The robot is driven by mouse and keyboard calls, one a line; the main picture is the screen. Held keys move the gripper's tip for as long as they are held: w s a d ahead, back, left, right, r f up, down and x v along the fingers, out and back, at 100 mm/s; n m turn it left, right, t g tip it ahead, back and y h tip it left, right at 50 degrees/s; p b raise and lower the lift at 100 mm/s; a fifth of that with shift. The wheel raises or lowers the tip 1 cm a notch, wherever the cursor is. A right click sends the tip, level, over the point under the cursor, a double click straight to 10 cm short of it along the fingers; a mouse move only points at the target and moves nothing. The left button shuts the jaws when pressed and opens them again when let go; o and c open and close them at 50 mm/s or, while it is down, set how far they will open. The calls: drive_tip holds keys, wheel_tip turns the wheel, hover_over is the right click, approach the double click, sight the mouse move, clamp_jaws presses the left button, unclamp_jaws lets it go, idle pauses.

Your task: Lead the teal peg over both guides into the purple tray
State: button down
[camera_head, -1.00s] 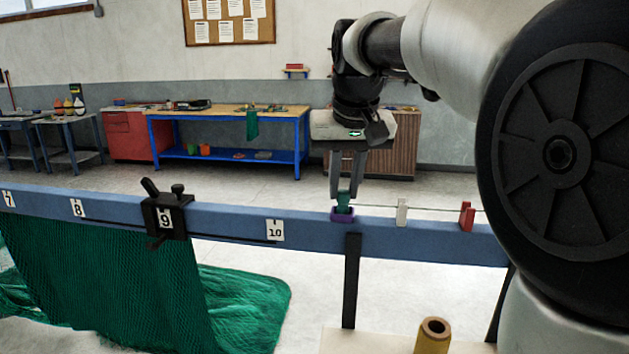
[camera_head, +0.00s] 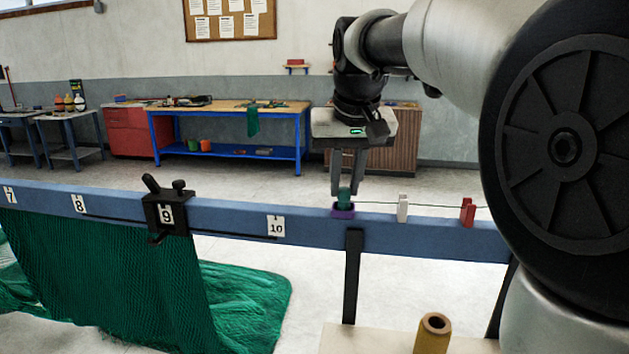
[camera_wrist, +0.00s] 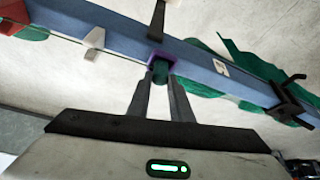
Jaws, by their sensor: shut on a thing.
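The teal peg (camera_head: 344,196) is upright at the small purple tray (camera_head: 343,212) on top of the blue rail. Its lower end appears to be inside the tray, though the rim hides whether it touches the bottom. My gripper (camera_head: 345,190) points down and is shut on the peg's upper part. In the wrist view the peg (camera_wrist: 160,71) shows between the fingertips, against the purple tray (camera_wrist: 153,58). A thin cord runs right from the peg past the white guide (camera_head: 402,208) to the red guide (camera_head: 467,212). It appears to pass at the guides' tops; its exact seating is too small to tell.
The blue rail (camera_head: 235,210) carries number tags and a black clamp (camera_head: 166,205) to the left. Green netting (camera_head: 110,275) hangs below it. The rail between tray and white guide is clear except for the cord.

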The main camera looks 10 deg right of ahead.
drive_tip(key=shift+f, duration=0.15)
idle(0.3)
drive_tip(key=c, duration=1.5)
unclamp_jaws()
drive_tip(key=p+v, duration=0.3)
drive_tip(key=v, duration=1.4)
drive_tip(key=shift+r, duration=0.25)
drive_tip(key=shift+n+t, duration=0.3)
drive_tip(key=shift+t, duration=0.2)
drive_tip(key=s+f+p, duration=0.3)
drive_tip(key=s+f, duration=0.2)
drive_tip(key=s, duration=0.1)
drive_tip(key=s+f+p, duration=0.3)
drive_tip(key=s+f, duration=0.2)
drive_tip(key=s+f+p, duration=0.3)
drive_tip(key=s+f, duration=0.3)
drive_tip(key=shift+s+d, duration=0.15)
drive_tip(key=shift+s, duration=0.25)
